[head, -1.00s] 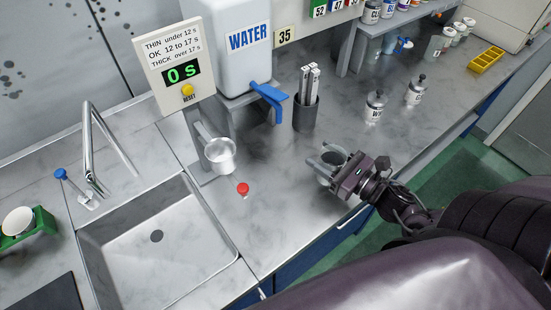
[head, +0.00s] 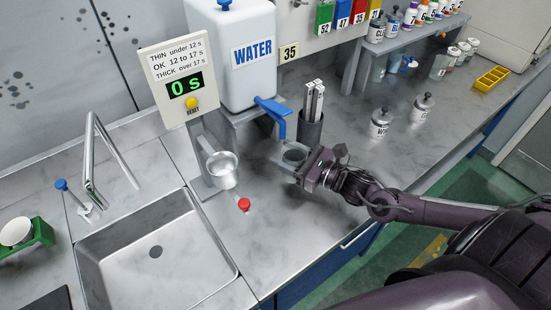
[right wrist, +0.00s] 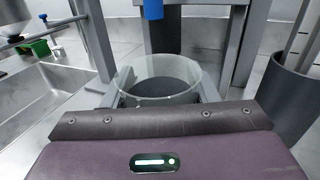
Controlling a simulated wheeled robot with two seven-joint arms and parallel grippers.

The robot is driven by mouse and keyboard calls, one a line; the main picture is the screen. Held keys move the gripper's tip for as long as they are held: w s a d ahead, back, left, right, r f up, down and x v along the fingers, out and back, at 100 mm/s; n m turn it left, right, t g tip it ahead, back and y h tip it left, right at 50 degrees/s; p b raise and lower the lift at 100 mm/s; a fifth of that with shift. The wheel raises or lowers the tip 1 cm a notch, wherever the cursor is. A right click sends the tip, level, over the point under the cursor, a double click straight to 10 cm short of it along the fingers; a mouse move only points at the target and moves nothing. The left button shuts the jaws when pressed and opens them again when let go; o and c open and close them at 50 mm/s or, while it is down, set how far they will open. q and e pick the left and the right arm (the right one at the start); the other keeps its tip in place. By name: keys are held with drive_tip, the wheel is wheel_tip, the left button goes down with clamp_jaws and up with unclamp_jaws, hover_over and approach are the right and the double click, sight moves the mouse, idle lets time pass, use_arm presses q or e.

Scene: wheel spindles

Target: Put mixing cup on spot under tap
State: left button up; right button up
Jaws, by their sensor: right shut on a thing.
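My right gripper (head: 296,161) is shut on the mixing cup (head: 293,152), a translucent cup with a grey bottom. In the right wrist view the cup (right wrist: 158,80) sits between the two fingers, upright and seemingly empty. The blue tap (head: 272,108) of the white water tank (head: 238,75) is just behind and above the cup in the head view. The blue spout (right wrist: 153,10) also shows at the top of the right wrist view, beyond the cup. The spot under the tap is hidden; I cannot tell whether the cup touches the counter. My left gripper is not in view.
A dark holder with grey sticks (head: 310,130) stands close to the right of the cup. Two white-labelled jars (head: 381,123) stand farther right.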

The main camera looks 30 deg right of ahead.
drive_tip(key=x, duration=0.3)
drive_tip(key=shift+w+a+r, duration=0.1)
drive_tip(key=shift+w+a, duration=0.15)
wheel_tip(320, 180, down, 3)
drive_tip(key=shift+r+p, duration=0.15)
drive_tip(key=shift+p, duration=0.6)
drive_tip(key=shift+f, duration=0.5)
drive_tip(key=shift+s, duration=0.1)
drive_tip(key=shift+f, duration=0.1)
drive_tip(key=o, duration=1)
drive_tip(key=shift+s+d, duration=0.1)
